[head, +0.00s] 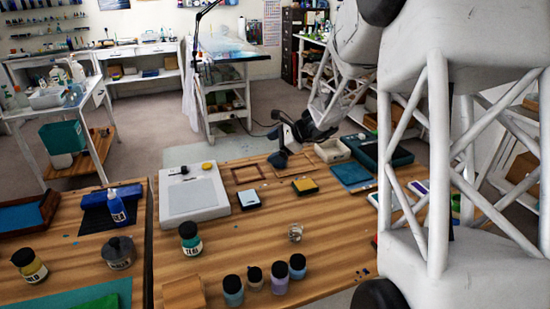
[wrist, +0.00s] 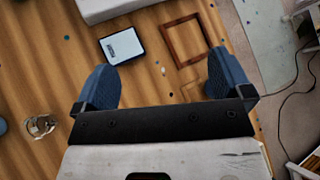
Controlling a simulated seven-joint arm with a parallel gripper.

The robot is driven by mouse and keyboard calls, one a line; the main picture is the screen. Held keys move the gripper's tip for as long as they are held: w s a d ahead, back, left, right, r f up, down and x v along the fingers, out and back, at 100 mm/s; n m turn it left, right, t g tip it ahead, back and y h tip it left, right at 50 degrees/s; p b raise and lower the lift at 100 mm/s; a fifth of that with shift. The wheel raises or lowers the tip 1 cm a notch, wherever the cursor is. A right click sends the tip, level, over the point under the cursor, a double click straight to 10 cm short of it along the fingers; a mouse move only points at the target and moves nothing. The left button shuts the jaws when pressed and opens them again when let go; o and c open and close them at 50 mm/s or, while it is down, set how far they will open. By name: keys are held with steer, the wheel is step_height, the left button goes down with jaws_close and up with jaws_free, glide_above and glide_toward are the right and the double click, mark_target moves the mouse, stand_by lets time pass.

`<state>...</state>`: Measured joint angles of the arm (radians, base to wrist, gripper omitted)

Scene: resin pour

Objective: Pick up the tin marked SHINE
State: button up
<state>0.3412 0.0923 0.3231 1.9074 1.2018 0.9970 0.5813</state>
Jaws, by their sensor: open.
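A flat tin with a pale blue lid (head: 248,199) lies on the wooden bench. It also shows in the wrist view (wrist: 121,46), with small lettering that I cannot read surely. A flat tin with a yellow lid (head: 305,186) lies to its right in the head view; its marking is unreadable, and it does not show in the wrist view. I cannot tell which is marked SHINE. My gripper (wrist: 161,75) is open and empty, its two blue fingers wide apart. In the head view my gripper (head: 291,147) is at the bench's far side, beyond both tins.
A white device (head: 190,194) stands left of the pale tin. Wooden frames (head: 250,173) lie behind it. A glass jar (head: 295,232), a green jar (head: 190,239) and several capped bottles (head: 279,277) stand nearer. A white tray (head: 332,151) and blue mat (head: 353,177) are at right.

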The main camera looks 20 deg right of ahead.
steer(key=w+d+f+m+t, duration=0.1)
steer(key=w+d+f+m, duration=0.1)
steer(key=w+d+f, duration=0.1)
steer(key=w+d+f+m+t, duration=0.2)
steer(key=w+d+f+m, duration=0.1)
steer(key=w+d+f, duration=0.1)
steer(key=w+d+f+m+t, duration=0.1)
steer(key=w+d+f+m, duration=0.2)
steer(key=d, duration=0.3)
steer(key=shift+w+d+f, duration=0.15)
steer(key=shift+w+f, duration=0.1)
steer(key=shift+w, duration=0.2)
steer(key=shift+w+d+f, duration=0.15)
steer(key=shift+w+f, duration=0.1)
steer(key=shift+w, duration=0.2)
steer(key=shift+x, duration=1.35)
steer(key=shift+x, duration=2.6)
steer(key=c, duration=1.1)
steer(key=shift+r, duration=0.15)
